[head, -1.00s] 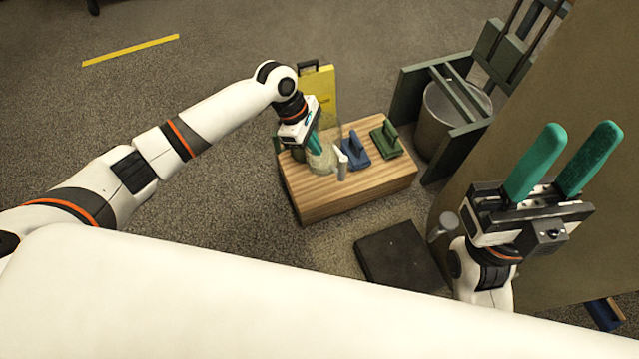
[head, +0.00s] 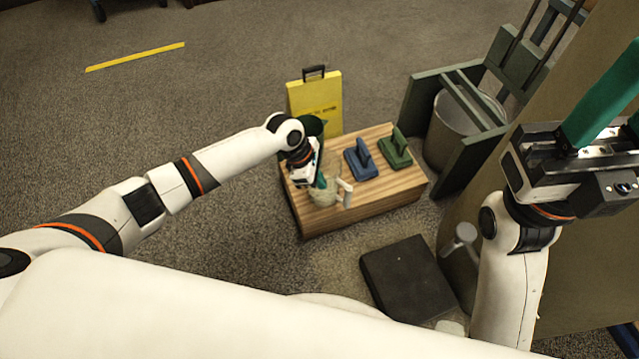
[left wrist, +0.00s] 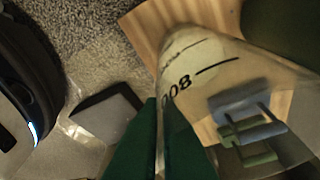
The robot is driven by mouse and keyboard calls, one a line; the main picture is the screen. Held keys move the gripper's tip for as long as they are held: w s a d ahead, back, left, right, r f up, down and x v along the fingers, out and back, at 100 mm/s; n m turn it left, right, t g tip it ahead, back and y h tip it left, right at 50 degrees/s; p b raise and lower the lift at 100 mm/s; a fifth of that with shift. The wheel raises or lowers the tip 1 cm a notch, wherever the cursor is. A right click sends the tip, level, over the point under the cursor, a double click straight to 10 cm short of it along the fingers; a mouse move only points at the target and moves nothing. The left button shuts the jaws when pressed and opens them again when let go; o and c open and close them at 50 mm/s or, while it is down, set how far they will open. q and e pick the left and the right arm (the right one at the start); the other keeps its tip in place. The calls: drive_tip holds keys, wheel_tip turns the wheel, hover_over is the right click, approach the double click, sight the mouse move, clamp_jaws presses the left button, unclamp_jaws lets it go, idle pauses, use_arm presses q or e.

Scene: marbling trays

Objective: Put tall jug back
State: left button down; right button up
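The tall jug (head: 323,196), clear with dark measuring marks, is at the front left of the wooden box top in the head view. In the left wrist view the jug (left wrist: 205,70) fills the middle and right, its marks close to the camera. My left gripper (head: 320,182) is at the jug, its green fingers (left wrist: 158,110) close together with the jug's wall seemingly between them. Whether the jug's base touches the wood is hidden. My right gripper (head: 618,110) is open and empty at the right, partly cut off by the frame.
The wooden box (head: 390,200) bears a blue tool (head: 362,160) and a green tool (head: 396,150). A dark green container (head: 312,126) and yellow sign (head: 318,98) stand behind. A black slab (head: 408,278) lies in front; a metal bucket (head: 455,120) in a green frame stands right.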

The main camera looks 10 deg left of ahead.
idle(0.3)
use_arm(q)
drive_tip(key=c, duration=2)
unclamp_jaws()
drive_tip(key=shift+f, duration=0.1)
drive_tip(key=o, duration=0.4)
